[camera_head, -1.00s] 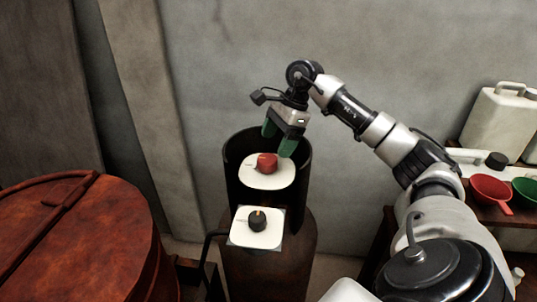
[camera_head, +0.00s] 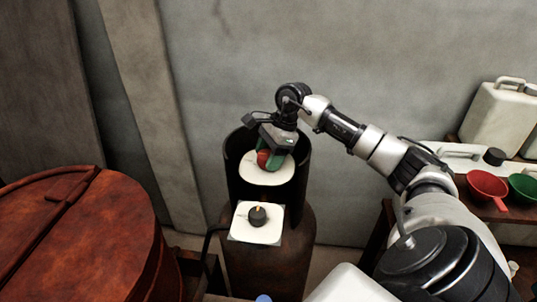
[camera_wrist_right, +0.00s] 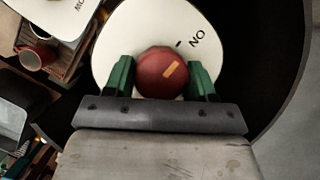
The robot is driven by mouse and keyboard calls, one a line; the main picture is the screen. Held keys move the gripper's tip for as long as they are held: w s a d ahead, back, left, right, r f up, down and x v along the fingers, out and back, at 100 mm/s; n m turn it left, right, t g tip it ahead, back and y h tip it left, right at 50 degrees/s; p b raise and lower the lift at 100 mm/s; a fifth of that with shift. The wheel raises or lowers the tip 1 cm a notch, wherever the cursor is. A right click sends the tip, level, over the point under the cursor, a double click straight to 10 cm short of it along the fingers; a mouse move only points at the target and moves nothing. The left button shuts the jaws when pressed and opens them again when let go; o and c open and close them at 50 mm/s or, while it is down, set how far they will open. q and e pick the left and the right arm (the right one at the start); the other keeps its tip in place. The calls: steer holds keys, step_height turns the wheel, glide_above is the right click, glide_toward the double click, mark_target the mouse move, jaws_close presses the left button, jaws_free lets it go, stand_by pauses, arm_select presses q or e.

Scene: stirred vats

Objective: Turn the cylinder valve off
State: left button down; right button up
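The red valve knob (camera_head: 264,158) sits on a round white plate (camera_head: 266,175) inside the dark open collar (camera_head: 234,170) atop the rusty cylinder (camera_head: 268,265). My right gripper (camera_head: 270,160) is lowered over the knob from above, and its green fingers partly hide it. In the right wrist view the knob (camera_wrist_right: 163,73) lies between the open fingers (camera_wrist_right: 162,78), with narrow gaps seeming to show at both sides. A yellow mark on the knob tilts toward the upper right. My left gripper is out of view.
A black knob (camera_head: 258,215) sits on a square white plate (camera_head: 240,234) at the cylinder's front. A rusty red vat (camera_head: 90,235) stands left. At right are red (camera_head: 487,186) and green (camera_head: 525,190) scoops and a white canister (camera_head: 497,117).

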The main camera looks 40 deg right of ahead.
steer(key=shift+c, duration=0.6)
steer(key=shift+b, duration=0.3)
steer(key=m+t+b, duration=0.1)
steer(key=m+b, duration=0.2)
steer(key=shift+f+m+h, duration=0.1)
steer(key=shift+m+h, duration=0.3)
steer(key=m+t+b, duration=0.1)
steer(key=m+b, duration=0.1)
steer(key=shift+m+h, duration=0.3)
steer(key=shift+h, duration=0.1)
steer(key=m+h+b, duration=0.1)
steer(key=m, duration=0.1)
steer(key=shift+a+m+t, duration=0.1)
steer(key=shift+m+t, duration=0.2)
steer(key=shift+m, duration=0.1)
steer(key=m+b, duration=0.1)
steer(key=m, duration=0.1)
steer(key=m+h, duration=0.1)
steer(key=m, duration=0.1)
steer(key=shift+r+h+b, duration=0.2)
steer(key=shift+h+b, duration=0.1)
steer(key=shift+b, duration=0.05)
steer(key=m, duration=0.2)
steer(key=m+h, duration=0.1)
steer(key=m, duration=0.1)
steer(key=shift+a+r+m+h+b, duration=0.1)
steer(key=shift+m+h+b, duration=0.2)
steer(key=shift+b, duration=0.05)
steer(key=o, duration=0.9)
